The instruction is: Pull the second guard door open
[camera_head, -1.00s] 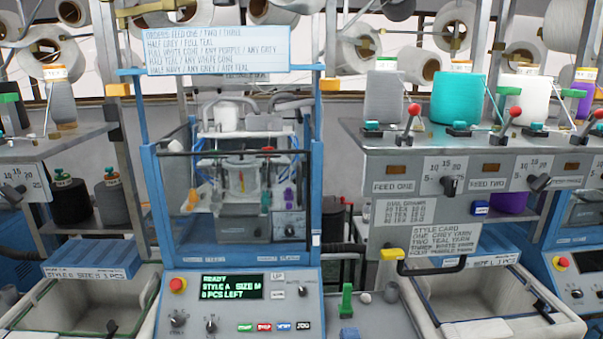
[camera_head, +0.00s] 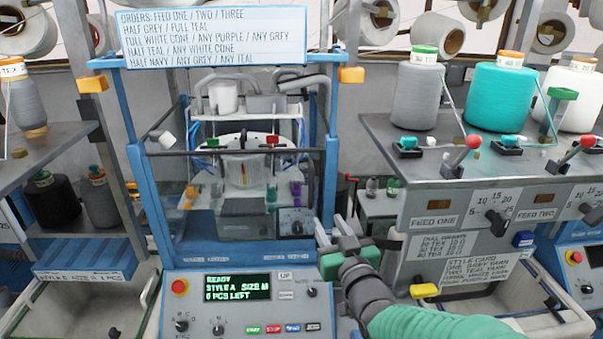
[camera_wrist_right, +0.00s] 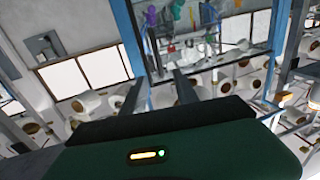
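The middle knitting machine has a blue-framed guard door with a clear pane (camera_head: 225,205) standing upright across its front. A dark bar (camera_head: 235,154) runs across the pane's top. My right gripper (camera_head: 338,232) is just right of the machine's blue right post, below the bar's level and apart from the bar. In the right wrist view, its two fingers (camera_wrist_right: 160,78) stand apart with nothing between them. Its exact distance from the door is hard to tell. My left gripper is not in view.
The control panel (camera_head: 245,300) reads READY, STYLE A. To the right, a grey feed stand (camera_head: 430,195) carries yarn cones and red-knobbed levers (camera_head: 473,143) close to my right arm. An order sign (camera_head: 212,37) hangs above. A bin (camera_head: 75,305) stands at lower left.

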